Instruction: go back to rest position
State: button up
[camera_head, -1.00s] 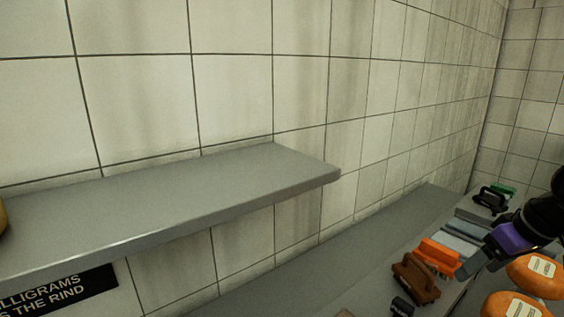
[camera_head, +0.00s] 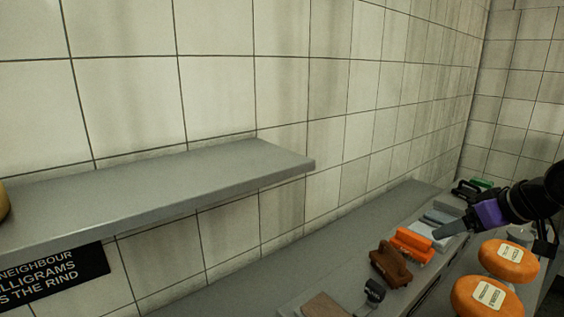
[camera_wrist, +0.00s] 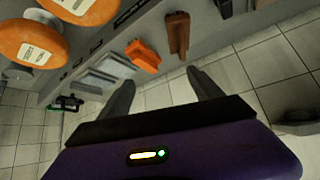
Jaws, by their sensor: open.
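My gripper (camera_wrist: 160,95) shows in the wrist view with its two dark fingers spread apart and nothing between them. In the head view my gripper (camera_head: 437,238) is at the right, over the counter area near the orange and grey items. Only its side shows there. Two orange cheese wheels with white labels stand at the lower right of the head view, one farther (camera_head: 509,262) and one nearer (camera_head: 487,297). They also show at the upper left of the wrist view (camera_wrist: 32,42).
A grey shelf (camera_head: 160,185) juts from the tiled wall at left, with part of a yellowish round thing (camera_head: 3,201) at its edge. Below is a black sign (camera_head: 55,275). The counter holds an orange item (camera_head: 412,245), a brown item (camera_head: 390,264) and grey blocks. The shelf is otherwise bare.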

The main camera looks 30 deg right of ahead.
jog(key=w+a+r+m+t+h, duration=0.2)
jog(key=w+r+t+h, duration=0.1)
jog(key=w+r+t, duration=0.55)
jog(key=a+f+m+t+h, duration=0.2)
jog(key=a+f+m+h, duration=0.15)
jog(key=a, duration=0.35)
jog(key=s+a+f+h, duration=0.1)
jog(key=s+a+f, duration=0.45)
jog(key=a, duration=0.35)
jog(key=s+a+f, duration=0.5)
jog(key=a+f, duration=0.2)
jog(key=a, duration=0.3)
jog(key=s+a+f+n+g+y, duration=0.1)
jog(key=s+a+f+n+y, duration=0.3)
jog(key=s, duration=0.4)
jog(key=s+a+f+n+g+y, duration=0.2)
jog(key=s+a+f+n+y, duration=0.3)
jog(key=s+a, duration=0.4)
jog(key=shift+s+a+f+y, duration=0.15)
jog(key=shift+a+f+y, duration=0.25)
jog(key=shift+f, duration=0.4)
